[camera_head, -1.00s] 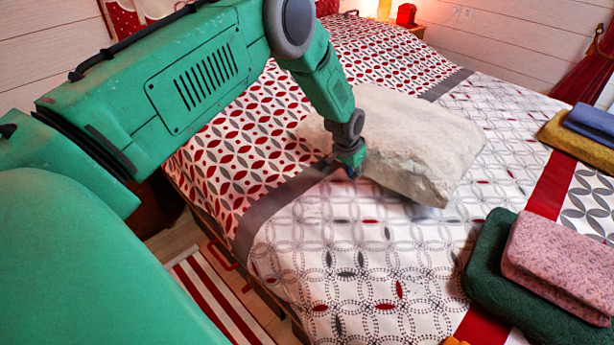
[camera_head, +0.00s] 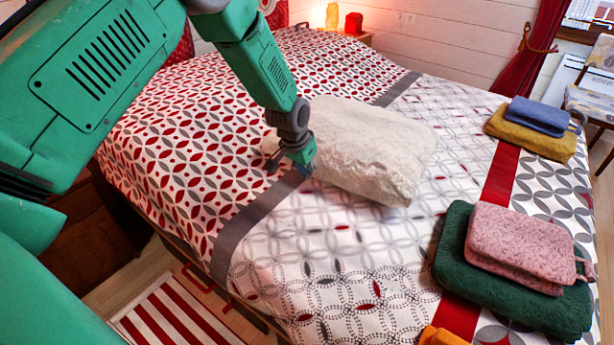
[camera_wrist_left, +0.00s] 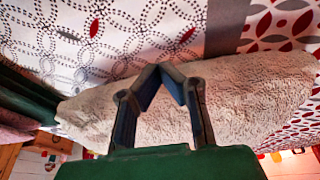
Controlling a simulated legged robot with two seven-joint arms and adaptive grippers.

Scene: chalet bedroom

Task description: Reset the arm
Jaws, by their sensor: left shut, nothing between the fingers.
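My left arm comes in from the left in the head view, and its green left gripper (camera_head: 306,170) points down beside the left edge of a cream cushion-like block (camera_head: 372,150) on the bed. The left gripper also shows in the left wrist view (camera_wrist_left: 160,70), its fingertips together and nothing between them. The cream block (camera_wrist_left: 245,95) fills the area behind the fingers there. I cannot tell whether the fingers touch the block. My right gripper is not in view.
The bed (camera_head: 290,225) has a patterned cover. Pink (camera_head: 520,245) and green towels (camera_head: 455,260) lie stacked at the lower right; blue (camera_head: 540,115) and yellow towels (camera_head: 510,130) are stacked at the right. A striped rug (camera_head: 175,315) lies on the floor.

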